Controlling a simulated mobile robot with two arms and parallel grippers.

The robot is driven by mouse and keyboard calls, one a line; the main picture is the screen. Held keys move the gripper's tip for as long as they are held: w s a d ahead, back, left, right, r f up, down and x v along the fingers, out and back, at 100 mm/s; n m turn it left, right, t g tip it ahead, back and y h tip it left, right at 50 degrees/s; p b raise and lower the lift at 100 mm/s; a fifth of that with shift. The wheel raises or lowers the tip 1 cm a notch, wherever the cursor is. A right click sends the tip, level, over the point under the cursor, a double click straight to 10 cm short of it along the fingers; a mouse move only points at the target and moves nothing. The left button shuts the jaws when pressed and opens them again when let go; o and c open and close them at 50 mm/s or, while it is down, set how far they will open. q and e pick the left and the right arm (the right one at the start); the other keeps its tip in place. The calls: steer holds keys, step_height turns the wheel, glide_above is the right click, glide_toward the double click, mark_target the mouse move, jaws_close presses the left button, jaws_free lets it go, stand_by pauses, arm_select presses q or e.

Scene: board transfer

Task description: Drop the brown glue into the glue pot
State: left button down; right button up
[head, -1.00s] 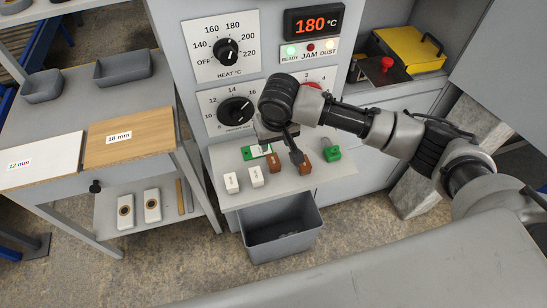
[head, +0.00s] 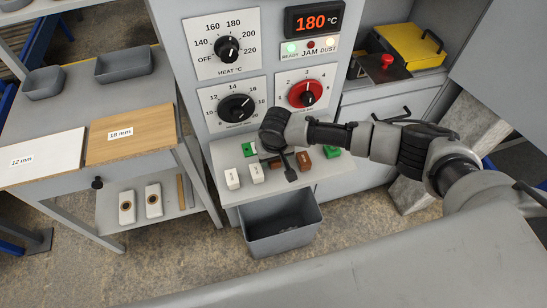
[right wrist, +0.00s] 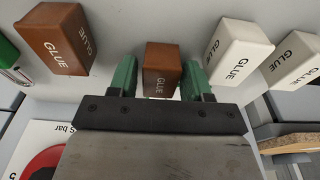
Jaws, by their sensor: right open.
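My right gripper (head: 282,163) is low over the shelf of the grey machine. In the right wrist view its green fingertips (right wrist: 160,80) are open on either side of a brown glue block (right wrist: 161,72), with small gaps. A second brown glue block (right wrist: 56,40) lies to the left there; in the head view it is the brown block (head: 304,160) right of the gripper. White glue blocks (head: 232,179) (head: 257,173) stand left of it. No pot is clearly labelled; a dark lid with a red knob (head: 387,62) is at the upper right. My left gripper is not in view.
Green pieces (head: 331,152) (head: 248,149) also lie on the shelf (head: 335,168). A grey bin (head: 280,226) stands below its front edge. The dial panel (head: 230,100) rises behind. A yellow-lidded box (head: 410,45) is at the upper right.

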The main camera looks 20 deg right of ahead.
mark_target(274, 162)
steer(key=c, duration=0.8)
steer(key=shift+o, duration=0.2)
steer(key=shift+r, duration=0.55)
step_height(274, 162, up, 3)
steer(key=shift+f+b, duration=0.15)
steer(key=shift+b, duration=0.15)
steer(key=s+d+r, duration=0.7)
steer(key=s+d, duration=0.1)
steer(key=s+a+r, duration=0.1)
steer(key=s+r, duration=0.5)
steer(key=shift+a+r+b, duration=0.15)
steer(key=shift+r+b, duration=0.1)
steer(key=shift+b, duration=0.05)
